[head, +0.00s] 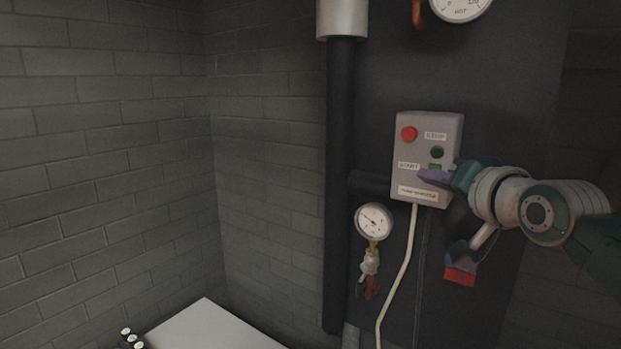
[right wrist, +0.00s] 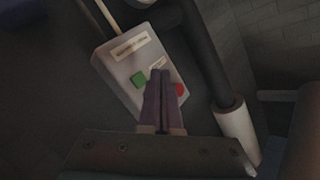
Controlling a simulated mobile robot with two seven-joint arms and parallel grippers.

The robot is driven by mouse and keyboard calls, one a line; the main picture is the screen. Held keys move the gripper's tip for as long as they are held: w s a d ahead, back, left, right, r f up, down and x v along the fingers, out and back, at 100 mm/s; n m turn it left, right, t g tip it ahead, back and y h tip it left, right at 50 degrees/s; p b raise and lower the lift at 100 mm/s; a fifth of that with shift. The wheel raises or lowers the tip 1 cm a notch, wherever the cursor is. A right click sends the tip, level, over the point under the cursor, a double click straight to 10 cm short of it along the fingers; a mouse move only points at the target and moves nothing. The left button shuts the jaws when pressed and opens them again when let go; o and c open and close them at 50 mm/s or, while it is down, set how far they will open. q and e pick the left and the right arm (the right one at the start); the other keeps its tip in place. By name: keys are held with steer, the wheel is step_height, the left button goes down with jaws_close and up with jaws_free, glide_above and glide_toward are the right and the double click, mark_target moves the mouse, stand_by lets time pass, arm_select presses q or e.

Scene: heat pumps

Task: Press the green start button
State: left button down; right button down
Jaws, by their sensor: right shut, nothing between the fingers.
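A grey control box (head: 425,190) hangs on the dark panel, with a red button (head: 409,133) at its upper left. A dark green round button (head: 437,152) sits at its right, and a brighter green square (head: 435,167) lies just below. The START label (head: 408,166) is left of the square. My right gripper (head: 422,176) is shut and empty, its purple fingers in front of the box's lower part. In the right wrist view the fingertips (right wrist: 161,73) overlap the box beside the green square (right wrist: 138,79); the round green button is not visible there. Contact cannot be told. My left gripper is out of view.
A dark vertical pipe (head: 340,190) runs left of the box. A pressure gauge (head: 374,222) with a valve sits below left. A white cable (head: 400,285) hangs from the box. A white surface (head: 210,328) is at the bottom; brick walls stand left.

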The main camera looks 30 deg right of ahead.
steer(key=shift+w+d+b, duration=0.25)
steer(key=shift+w+d, duration=0.05)
steer(key=shift+d, duration=0.2)
steer(key=shift+w+d+b, duration=0.2)
steer(key=shift+w+d, duration=0.05)
steer(key=shift+d, duration=0.25)
stand_by(1.2)
steer(key=shift+d, duration=0.1)
steer(key=shift+w+d, duration=0.2)
steer(key=shift+d, duration=0.05)
